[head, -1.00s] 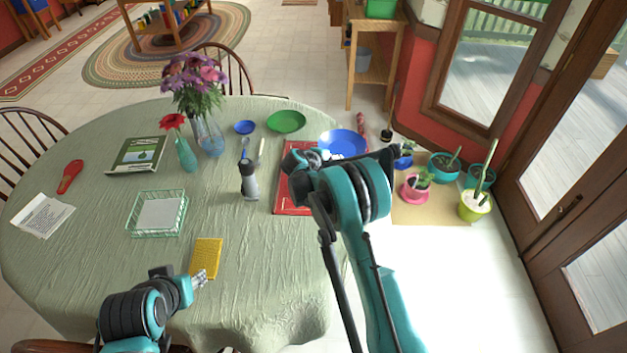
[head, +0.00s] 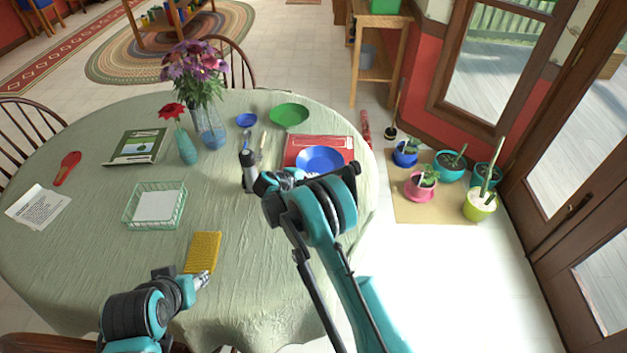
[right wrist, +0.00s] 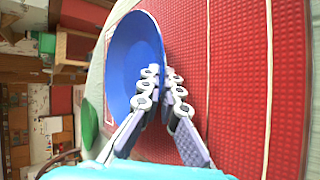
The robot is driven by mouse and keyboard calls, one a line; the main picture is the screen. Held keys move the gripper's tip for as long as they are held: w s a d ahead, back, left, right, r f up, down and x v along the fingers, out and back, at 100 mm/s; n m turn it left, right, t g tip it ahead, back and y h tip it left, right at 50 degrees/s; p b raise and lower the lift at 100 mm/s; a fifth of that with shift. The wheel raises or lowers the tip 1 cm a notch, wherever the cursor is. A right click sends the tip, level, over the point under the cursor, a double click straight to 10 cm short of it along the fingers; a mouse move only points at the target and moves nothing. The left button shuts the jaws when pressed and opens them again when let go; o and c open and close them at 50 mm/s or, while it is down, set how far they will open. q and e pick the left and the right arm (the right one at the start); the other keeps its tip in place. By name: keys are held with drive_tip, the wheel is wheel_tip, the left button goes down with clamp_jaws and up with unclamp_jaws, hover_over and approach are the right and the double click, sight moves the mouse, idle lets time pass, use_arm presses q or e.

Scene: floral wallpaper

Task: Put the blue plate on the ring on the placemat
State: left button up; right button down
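My right gripper (right wrist: 158,90) is shut on the rim of the blue plate (right wrist: 128,65), its fingers on either side of the edge. In the head view the plate (head: 319,157) is over the red placemat (head: 302,143), partly behind my right gripper (head: 285,177). The placemat (right wrist: 240,80) fills much of the right wrist view, with pale lines on it. I cannot tell whether the plate touches it. I cannot make out the ring; the plate and arm hide part of the mat. My left gripper (head: 203,279) is beside a yellow cloth or sponge (head: 203,252); its finger opening is too small to judge.
A dark and grey bottle-like object (head: 249,172) stands just left of my right gripper. A green plate (head: 289,115) and small blue dish (head: 246,120) lie farther back. Vases of flowers (head: 210,130), a wire basket (head: 155,206) and a book (head: 137,147) are to the left.

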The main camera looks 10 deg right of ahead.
drive_tip(key=c, duration=2)
unclamp_jaws()
